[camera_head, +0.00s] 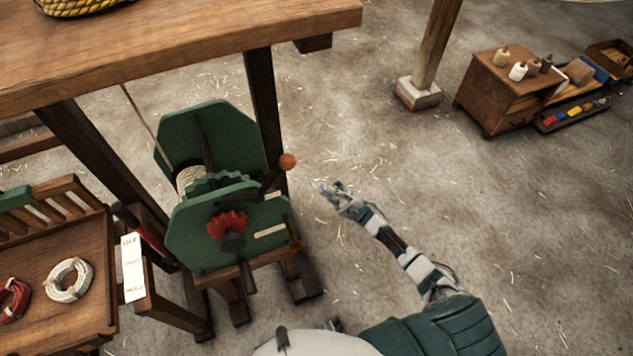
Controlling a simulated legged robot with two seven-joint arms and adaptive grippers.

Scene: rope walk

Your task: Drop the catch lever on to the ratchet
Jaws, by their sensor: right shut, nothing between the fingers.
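A green winch (190,240) with a rope drum (188,180) stands under the wooden table at the left. A red toothed wheel (228,224), which looks like the ratchet, is on its near side plate. A dark lever with an orange ball knob (288,161) rises at the winch's right side, tilted up and right; it looks like the catch lever. I cannot tell whether its lower end touches any teeth. My right gripper (328,190) is shut and empty, to the right of the knob and apart from it. My left gripper is out of view.
The table (200,40) overhangs the winch, and its dark leg (265,100) stands just behind. A slatted wooden rack (85,270) with rope coils is at the left. A post (435,45) and a cabinet (500,90) stand far right. The floor right of the winch is clear.

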